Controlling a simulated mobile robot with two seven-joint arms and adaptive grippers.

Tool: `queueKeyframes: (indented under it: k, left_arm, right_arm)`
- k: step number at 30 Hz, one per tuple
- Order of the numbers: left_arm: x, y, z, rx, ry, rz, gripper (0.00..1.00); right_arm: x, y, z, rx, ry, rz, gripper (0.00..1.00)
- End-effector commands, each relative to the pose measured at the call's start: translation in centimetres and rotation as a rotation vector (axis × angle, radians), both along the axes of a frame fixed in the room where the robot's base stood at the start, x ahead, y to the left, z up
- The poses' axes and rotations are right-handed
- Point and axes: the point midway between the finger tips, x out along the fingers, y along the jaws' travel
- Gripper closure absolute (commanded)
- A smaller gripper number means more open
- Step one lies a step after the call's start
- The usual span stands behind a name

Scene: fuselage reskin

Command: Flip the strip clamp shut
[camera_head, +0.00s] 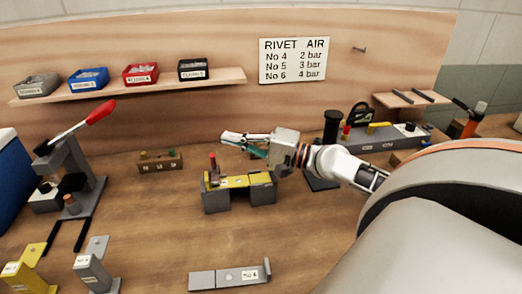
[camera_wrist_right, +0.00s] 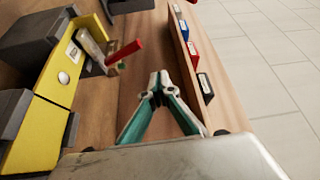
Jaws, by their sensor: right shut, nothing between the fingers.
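The strip clamp (camera_head: 213,169) has a red-tipped lever and sits at the left end of a yellow strip (camera_head: 240,181) laid across dark grey blocks. In the head view the lever stands roughly upright. In the right wrist view the clamp's red lever (camera_wrist_right: 125,52) sticks out away from the yellow strip (camera_wrist_right: 38,125). My right gripper (camera_head: 226,138) is shut and empty, above and behind the strip, near the lever but apparently apart from it. Its teal fingers (camera_wrist_right: 160,80) meet at the tips in the wrist view. My left gripper is not in view.
A lever press (camera_head: 75,165) with a red handle stands at the left. A small brown block (camera_head: 160,162) lies behind the strip. A shelf (camera_head: 130,88) with several bins runs along the back wall. A grey plate (camera_head: 230,275) lies in front. Bare bench surrounds the fixture.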

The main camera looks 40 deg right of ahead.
Motion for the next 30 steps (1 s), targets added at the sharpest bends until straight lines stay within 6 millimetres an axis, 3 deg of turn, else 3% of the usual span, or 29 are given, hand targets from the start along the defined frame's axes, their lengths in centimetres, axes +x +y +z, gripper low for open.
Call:
queueKeyframes:
  k: [1, 6, 10, 18, 30]
  left_arm:
    - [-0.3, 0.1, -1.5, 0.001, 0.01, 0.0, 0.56]
    - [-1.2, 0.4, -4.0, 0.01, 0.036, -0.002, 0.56]
    - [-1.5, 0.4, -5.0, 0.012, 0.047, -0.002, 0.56]
    - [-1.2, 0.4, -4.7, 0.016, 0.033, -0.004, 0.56]
    - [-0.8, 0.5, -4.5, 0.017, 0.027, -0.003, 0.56]
  right_arm:
    - [-0.6, -0.3, -1.0, -0.001, 0.005, 0.0, 1.0]
    - [-2.6, -1.6, -1.6, 0.001, 0.003, -0.002, 1.0]
    - [-4.1, -2.7, -1.9, 0.001, 0.003, -0.003, 1.0]
    - [-6.1, -3.9, -2.2, 0.001, -0.001, -0.001, 1.0]
    - [-6.4, -4.0, -2.2, 0.0, -0.001, 0.0, 1.0]
